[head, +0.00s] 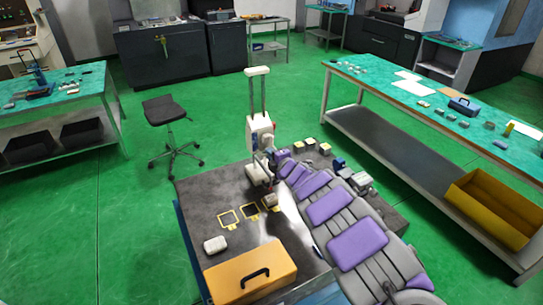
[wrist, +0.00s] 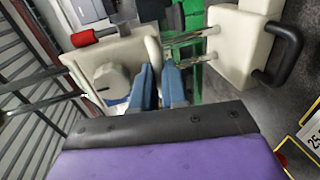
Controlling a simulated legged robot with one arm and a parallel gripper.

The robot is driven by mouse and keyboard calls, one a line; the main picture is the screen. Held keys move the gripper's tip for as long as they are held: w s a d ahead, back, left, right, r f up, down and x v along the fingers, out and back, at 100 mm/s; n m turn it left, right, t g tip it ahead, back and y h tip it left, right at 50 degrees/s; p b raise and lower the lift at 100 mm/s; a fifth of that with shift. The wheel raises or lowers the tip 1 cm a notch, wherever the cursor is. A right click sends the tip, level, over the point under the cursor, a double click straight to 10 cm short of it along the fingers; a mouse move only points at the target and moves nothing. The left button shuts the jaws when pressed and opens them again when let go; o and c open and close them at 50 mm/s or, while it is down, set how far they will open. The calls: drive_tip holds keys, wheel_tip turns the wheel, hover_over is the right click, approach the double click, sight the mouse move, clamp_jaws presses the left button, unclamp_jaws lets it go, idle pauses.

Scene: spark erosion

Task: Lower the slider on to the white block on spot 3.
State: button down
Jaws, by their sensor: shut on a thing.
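The white slider (head: 260,131) sits on two upright rods (head: 257,94) of a stand, partway up, above the stand's pale base (head: 258,174). My gripper (head: 269,157) is at the slider's lower right side. In the wrist view my gripper's blue fingers (wrist: 160,72) are close together at the cream slider (wrist: 112,62); the exact grip is partly hidden. A small pale block (head: 271,199) appears on the rightmost yellow-framed spot, beside the stand's base and partly hidden by my arm.
Two more yellow-framed spots (head: 229,218) lie to the left. A loose white block (head: 215,245) and an orange toolbox (head: 250,275) stand at the table's front.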

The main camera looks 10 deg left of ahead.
drive_tip(key=shift+f, duration=0.15)
wheel_tip(320, 180, down, 5)
drive_tip(key=b, duration=0.4)
drive_tip(key=shift+s, duration=0.1)
drive_tip(key=c, duration=1.2)
unclamp_jaws()
drive_tip(key=shift+o, duration=0.2)
drive_tip(key=shift+d, duration=0.1)
drive_tip(key=p+v, duration=0.2)
drive_tip(key=v, duration=1.5)
